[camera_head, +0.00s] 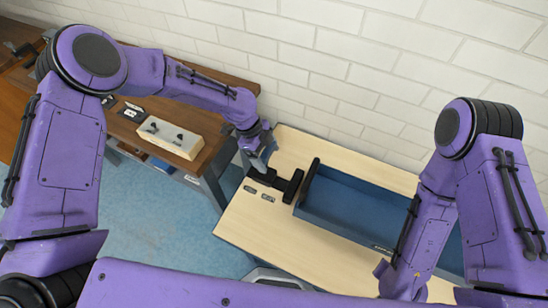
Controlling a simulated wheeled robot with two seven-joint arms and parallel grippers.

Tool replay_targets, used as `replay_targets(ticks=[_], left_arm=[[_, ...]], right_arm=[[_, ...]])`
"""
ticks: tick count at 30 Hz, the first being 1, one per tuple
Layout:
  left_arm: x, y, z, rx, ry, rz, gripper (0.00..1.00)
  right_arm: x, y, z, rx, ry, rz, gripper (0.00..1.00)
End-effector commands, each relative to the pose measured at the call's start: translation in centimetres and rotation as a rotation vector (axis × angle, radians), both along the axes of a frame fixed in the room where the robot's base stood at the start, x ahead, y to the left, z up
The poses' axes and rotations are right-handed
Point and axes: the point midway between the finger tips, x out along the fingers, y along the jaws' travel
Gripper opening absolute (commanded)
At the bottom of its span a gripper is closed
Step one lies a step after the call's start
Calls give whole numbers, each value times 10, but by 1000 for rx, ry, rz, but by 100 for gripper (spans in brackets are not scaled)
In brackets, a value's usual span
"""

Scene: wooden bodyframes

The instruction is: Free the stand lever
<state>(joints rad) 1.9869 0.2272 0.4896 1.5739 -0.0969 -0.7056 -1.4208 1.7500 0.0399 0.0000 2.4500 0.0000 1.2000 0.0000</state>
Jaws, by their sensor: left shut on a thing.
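My left gripper (268,176) is at the left part of the pale wooden tabletop, just left of the blue tray. It is shut on a dark piece (293,186), which I take to be the stand lever; dark parts overlap here, so its outline is unclear. Another black bar (308,175) stands at the tray's left end, close to the dark piece. My right arm comes down over the right part of the table; its wrist (388,275) shows low in the view, but its fingertips are hidden.
The blue tray (350,203) lies along the back of the pale tabletop (250,228). Small grey pieces (267,198) lie by my left gripper. A brown bench (213,128) at the left holds a cream box (170,137). A white brick wall (330,60) closes the back.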

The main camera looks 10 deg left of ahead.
Motion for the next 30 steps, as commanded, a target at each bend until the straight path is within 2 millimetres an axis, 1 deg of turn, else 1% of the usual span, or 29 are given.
replay_targets(ticks=[1, 9, 30], left_arm=[[5, 4, 2, 1, -8, 6, 24], [7, 12, 2, 2, -7, 4, 24], [7, 14, 1, 4, -6, 2, 24]], right_arm=[[0, 0, 0, 0, 0, 0, 43], [0, 0, -1, 0, 0, 0, 43], [0, 0, -1, 0, 0, 0, 43]])
